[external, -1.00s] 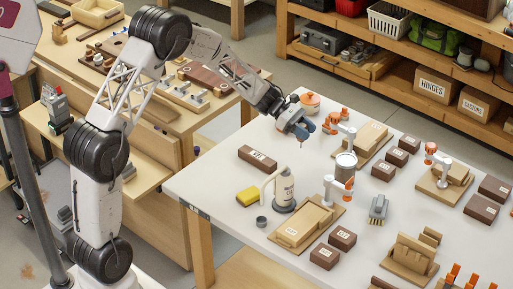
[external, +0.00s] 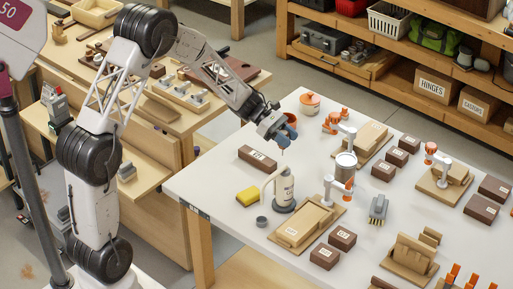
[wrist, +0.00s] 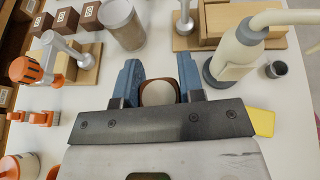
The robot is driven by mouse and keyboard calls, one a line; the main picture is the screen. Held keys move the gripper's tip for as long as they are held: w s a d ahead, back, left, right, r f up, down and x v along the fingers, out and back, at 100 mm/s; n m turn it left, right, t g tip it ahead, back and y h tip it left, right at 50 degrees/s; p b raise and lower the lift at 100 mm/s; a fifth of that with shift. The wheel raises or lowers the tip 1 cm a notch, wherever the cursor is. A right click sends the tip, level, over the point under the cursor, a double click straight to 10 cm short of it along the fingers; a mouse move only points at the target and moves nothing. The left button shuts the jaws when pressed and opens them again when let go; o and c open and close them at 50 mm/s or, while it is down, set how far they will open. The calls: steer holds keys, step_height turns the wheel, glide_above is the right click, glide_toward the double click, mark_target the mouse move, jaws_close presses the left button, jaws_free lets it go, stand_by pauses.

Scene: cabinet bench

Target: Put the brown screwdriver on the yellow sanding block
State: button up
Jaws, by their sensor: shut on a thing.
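The yellow sanding block (external: 248,197) lies near the left edge of the white table, left of a pump bottle. Its corner also shows in the wrist view (wrist: 263,122), at the right beside my gripper's mount. My gripper (external: 284,139) is above the table, up and to the right of the block. In the wrist view its blue fingers are shut on a brown, round-ended thing (wrist: 158,94), seen end-on, which looks like the screwdriver's handle. A thin tip points down below the fingers in the external view. Most of the screwdriver is hidden by the fingers and mount.
The cream pump bottle (external: 284,187) stands tall just right of the block, with a small dark cup (external: 261,221) in front. A dark brown labelled block (external: 257,158) lies behind the sanding block. A tall can (external: 345,169) and an orange-lidded pot (external: 309,103) stand farther right and back.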

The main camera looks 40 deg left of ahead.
steer(key=s+a, duration=0.2)
steer(key=s, duration=1.3)
steer(key=s+a+f+m+g, duration=0.1)
steer(key=s+a, duration=0.1)
steer(key=s, duration=1.4)
steer(key=shift+f, duration=0.2)
steer(key=shift+a, duration=0.1)
steer(key=shift+w+f, duration=0.1)
steer(key=w+d+f, duration=0.1)
steer(key=w+d, duration=0.1)
steer(key=w, duration=1.3)
steer(key=shift+w+d+f, duration=0.25)
steer(key=shift+d, duration=0.05)
steer(key=shift+f, duration=1.75)
steer(key=shift+f, duration=0.15)
steer(key=o, duration=0.9)
